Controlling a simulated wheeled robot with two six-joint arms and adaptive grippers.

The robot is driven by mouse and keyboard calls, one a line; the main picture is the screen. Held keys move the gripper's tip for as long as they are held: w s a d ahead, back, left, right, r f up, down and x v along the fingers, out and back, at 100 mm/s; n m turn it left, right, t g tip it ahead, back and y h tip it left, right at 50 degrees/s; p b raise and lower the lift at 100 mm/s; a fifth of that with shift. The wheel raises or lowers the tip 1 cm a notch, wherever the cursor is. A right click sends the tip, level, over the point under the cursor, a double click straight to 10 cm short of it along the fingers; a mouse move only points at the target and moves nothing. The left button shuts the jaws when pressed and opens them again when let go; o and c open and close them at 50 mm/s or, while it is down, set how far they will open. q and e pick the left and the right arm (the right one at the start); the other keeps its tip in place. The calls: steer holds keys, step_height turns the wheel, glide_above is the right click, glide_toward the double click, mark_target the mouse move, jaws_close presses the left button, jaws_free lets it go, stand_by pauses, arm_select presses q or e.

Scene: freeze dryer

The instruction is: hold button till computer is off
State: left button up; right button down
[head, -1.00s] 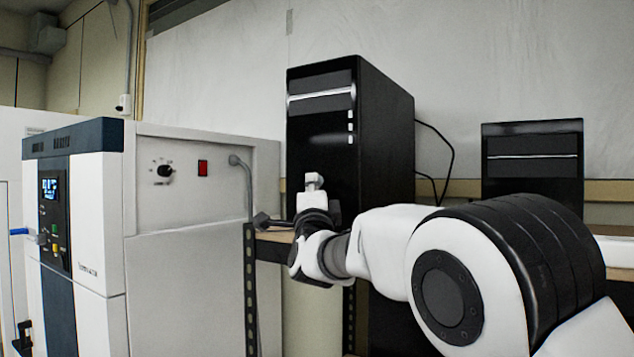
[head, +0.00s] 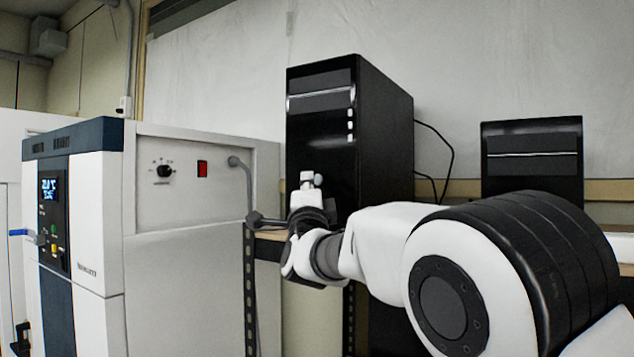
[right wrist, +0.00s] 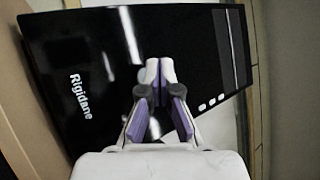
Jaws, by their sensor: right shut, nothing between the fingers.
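The black computer tower (head: 385,135) stands upright on a shelf in the middle of the head view. Its glossy front fills much of the right wrist view (right wrist: 80,60), with the name "Rigidane" on it. Small light buttons or ports (head: 350,127) sit on the front; they also show in the right wrist view (right wrist: 212,102). My right gripper (head: 308,180) is shut and empty, its fingertips before the lower front of the tower. In the right wrist view the fingertips (right wrist: 160,68) overlap the front panel; I cannot tell whether they touch it.
A white and dark blue freeze dryer (head: 190,260) with a lit display, a knob (head: 165,171) and a red switch (head: 202,169) stands at the left. A second black computer (head: 531,160) stands at the right. Cables run beside the tower and the dryer.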

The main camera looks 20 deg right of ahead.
steer(key=s+a+b, duration=0.1)
steer(key=a, duration=0.1)
steer(key=s+a+b, duration=0.1)
steer(key=s+a, duration=0.1)
steer(key=shift+d, duration=0.1)
stand_by(0.3)
